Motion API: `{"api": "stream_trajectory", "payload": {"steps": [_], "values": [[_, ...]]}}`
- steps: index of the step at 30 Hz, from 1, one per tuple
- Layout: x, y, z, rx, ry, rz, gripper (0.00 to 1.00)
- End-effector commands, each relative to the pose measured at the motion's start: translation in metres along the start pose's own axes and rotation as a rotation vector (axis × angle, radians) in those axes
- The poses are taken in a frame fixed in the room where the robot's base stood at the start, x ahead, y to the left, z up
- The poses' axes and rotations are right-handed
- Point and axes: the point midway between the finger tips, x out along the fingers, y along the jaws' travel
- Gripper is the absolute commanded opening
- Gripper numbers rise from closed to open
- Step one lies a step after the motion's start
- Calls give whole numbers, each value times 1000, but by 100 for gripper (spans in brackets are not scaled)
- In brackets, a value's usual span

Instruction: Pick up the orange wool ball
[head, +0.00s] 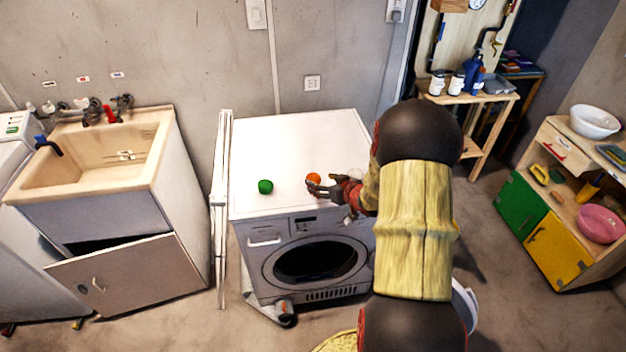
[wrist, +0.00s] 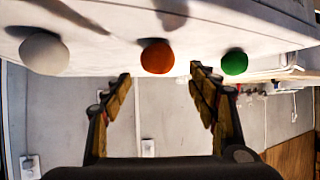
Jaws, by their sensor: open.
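The orange wool ball (head: 313,178) sits on the white top of the washing machine (head: 290,140), near its front edge. In the wrist view the orange ball (wrist: 157,56) lies ahead of my gripper (wrist: 160,82), roughly centred between the two fingertips. My gripper (head: 322,188) is open and empty, just in front of the ball in the head view. A gap between the fingers and the ball cannot be judged exactly. A green ball (head: 265,186) lies to the left on the same top; it also shows in the wrist view (wrist: 234,62).
A white ball (wrist: 44,53) lies on the other side of the orange one and is mostly hidden by my arm in the head view. A sink cabinet (head: 110,190) stands left of the machine. The back of the machine top is clear.

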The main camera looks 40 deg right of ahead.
Motion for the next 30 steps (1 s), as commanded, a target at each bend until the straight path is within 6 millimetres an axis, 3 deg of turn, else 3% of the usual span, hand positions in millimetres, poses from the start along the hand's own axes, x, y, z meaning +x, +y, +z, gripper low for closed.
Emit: {"api": "stream_trajectory", "payload": {"steps": [18, 27, 30], "values": [[72, 3, 3, 0, 2, -3, 59], [76, 4, 1, 1, 2, -2, 59], [76, 4, 1, 0, 2, -2, 54]]}}
